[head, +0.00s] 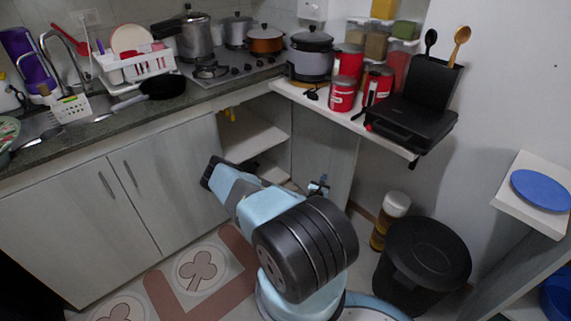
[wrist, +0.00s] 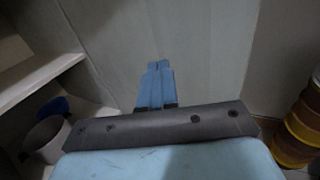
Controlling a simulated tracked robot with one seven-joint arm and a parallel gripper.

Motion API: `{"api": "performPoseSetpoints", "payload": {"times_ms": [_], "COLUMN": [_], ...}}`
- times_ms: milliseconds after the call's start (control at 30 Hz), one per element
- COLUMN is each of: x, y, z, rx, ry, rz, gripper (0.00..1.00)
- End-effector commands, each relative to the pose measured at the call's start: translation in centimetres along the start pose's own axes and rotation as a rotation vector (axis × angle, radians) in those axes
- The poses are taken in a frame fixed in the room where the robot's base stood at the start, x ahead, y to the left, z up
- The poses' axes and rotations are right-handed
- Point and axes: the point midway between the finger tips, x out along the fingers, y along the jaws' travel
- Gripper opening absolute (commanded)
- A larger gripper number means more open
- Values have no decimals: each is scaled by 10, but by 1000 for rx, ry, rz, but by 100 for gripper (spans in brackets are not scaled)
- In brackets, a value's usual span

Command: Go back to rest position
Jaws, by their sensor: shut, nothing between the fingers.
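My gripper (wrist: 158,66) shows in the wrist view with its two blue fingers pressed together and nothing between them. It points toward a pale cabinet panel and touches nothing that I can see. In the head view my gripper (head: 319,185) is small and partly hidden behind my own arm. My arm is folded low in front of the cabinets, below the counter height.
An open cabinet with shelves (head: 250,135) is beyond my arm. A white shelf (head: 345,118) with red canisters (head: 342,95) and a black grill (head: 412,122) juts out above. A black bin (head: 422,255) and a stacked container (head: 390,215) stand on the floor at right.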

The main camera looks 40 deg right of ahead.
Motion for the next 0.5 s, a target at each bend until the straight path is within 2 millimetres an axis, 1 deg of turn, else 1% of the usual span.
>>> {"api": "performPoseSetpoints", "payload": {"times_ms": [167, 500], "x": [-9, -10], "y": [2, 2], "z": [0, 0], "rx": [-1, 0], "ry": [0, -1], "rz": [1, 1], "gripper": [0, 0]}}
